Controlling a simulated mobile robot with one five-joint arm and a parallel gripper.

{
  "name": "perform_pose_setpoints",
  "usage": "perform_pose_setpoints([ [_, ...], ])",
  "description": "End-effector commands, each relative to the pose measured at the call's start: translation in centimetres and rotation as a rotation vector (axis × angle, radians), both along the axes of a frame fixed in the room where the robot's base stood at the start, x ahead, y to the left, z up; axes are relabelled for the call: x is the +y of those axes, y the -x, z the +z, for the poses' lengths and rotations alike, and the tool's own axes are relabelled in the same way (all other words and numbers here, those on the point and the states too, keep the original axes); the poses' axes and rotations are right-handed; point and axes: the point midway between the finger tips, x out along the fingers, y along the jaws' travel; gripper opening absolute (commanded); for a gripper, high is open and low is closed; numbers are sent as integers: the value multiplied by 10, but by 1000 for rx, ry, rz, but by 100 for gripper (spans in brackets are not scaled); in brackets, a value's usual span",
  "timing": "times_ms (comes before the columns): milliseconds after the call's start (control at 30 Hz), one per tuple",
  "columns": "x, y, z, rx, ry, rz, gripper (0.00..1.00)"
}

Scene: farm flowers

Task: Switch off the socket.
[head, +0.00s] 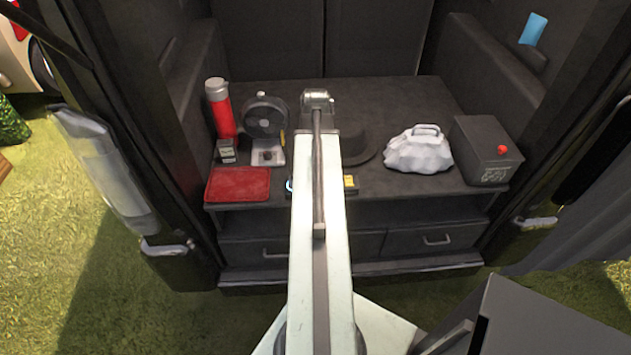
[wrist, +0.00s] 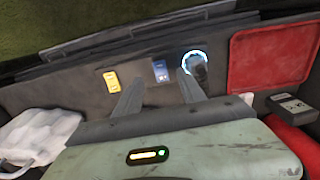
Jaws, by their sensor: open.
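In the wrist view, a round fitting with a glowing blue-white ring (wrist: 195,65) sits on the dark panel at the shelf's edge; it looks like the socket, but I cannot be sure. A blue plate (wrist: 160,70) and a yellow plate (wrist: 111,81) sit beside it. My gripper (wrist: 160,76) is open and empty, its fingers pointing at the panel. One fingertip overlaps the near edge of the ring in the picture; I cannot tell whether it touches. In the head view, my arm hides the gripper and most of the ring; the yellow plate (head: 350,183) shows right of the arm.
Left on the shelf (head: 400,95) are a red mat (head: 238,185), a red flask (head: 220,108), a small dark box (head: 227,151) and a fan (head: 265,117). A white bag (head: 418,149) and a black box with a red knob (head: 480,148) stand right. Drawers (head: 437,239) lie below.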

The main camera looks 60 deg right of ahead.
Motion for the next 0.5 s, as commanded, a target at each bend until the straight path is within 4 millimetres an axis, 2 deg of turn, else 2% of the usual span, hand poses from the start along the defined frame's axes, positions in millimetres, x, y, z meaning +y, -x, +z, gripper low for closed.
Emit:
perform_pose_setpoints([
  [167, -2, 2, -19, 0, 0, -4, 47],
  [500, -2, 2, -75, 0, 0, -5, 47],
])
